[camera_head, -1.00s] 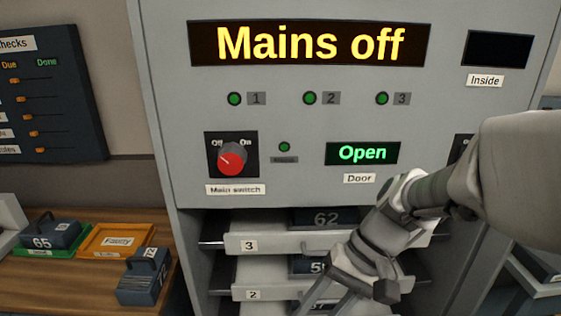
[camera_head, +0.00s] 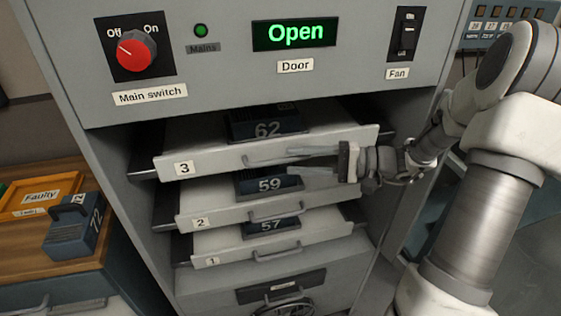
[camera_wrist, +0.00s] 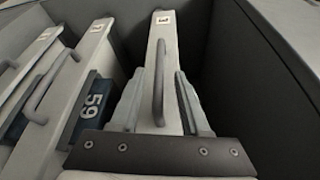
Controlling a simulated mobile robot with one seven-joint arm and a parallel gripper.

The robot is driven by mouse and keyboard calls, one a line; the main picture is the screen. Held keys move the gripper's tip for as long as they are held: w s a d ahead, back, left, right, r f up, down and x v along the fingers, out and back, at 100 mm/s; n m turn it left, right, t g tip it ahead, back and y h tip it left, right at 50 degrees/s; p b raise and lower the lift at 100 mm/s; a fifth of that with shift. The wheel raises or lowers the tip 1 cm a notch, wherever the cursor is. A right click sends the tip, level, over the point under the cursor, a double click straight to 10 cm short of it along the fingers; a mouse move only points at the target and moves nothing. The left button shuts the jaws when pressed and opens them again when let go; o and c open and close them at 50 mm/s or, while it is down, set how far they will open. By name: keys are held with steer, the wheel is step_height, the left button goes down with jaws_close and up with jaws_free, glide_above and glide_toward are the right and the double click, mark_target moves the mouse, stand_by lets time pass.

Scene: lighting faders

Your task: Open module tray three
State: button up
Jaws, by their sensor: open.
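Module tray three (camera_head: 215,162) is the top pale tray in the cabinet, with a "3" label at its left front and dark module 62 (camera_head: 268,126) on it. Its front bar handle (camera_head: 258,160) shows at the middle of the tray front. My gripper (camera_head: 290,161) is open at the right part of this handle, fingers pointing left in the head view. In the wrist view, the handle (camera_wrist: 158,85) lies between the two spread fingers of my gripper (camera_wrist: 158,98). I cannot tell whether the fingers touch it.
Tray 2 (camera_head: 225,213) with module 59 and tray 1 (camera_head: 225,252) with module 57 sit close below. The cabinet side wall (camera_wrist: 265,70) is close at the right in the wrist view. The main switch (camera_head: 133,53) points to Off; the door display (camera_head: 295,34) reads Open.

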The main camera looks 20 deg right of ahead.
mark_target(288, 161)
steer(key=shift+x, duration=2.15)
jaws_close()
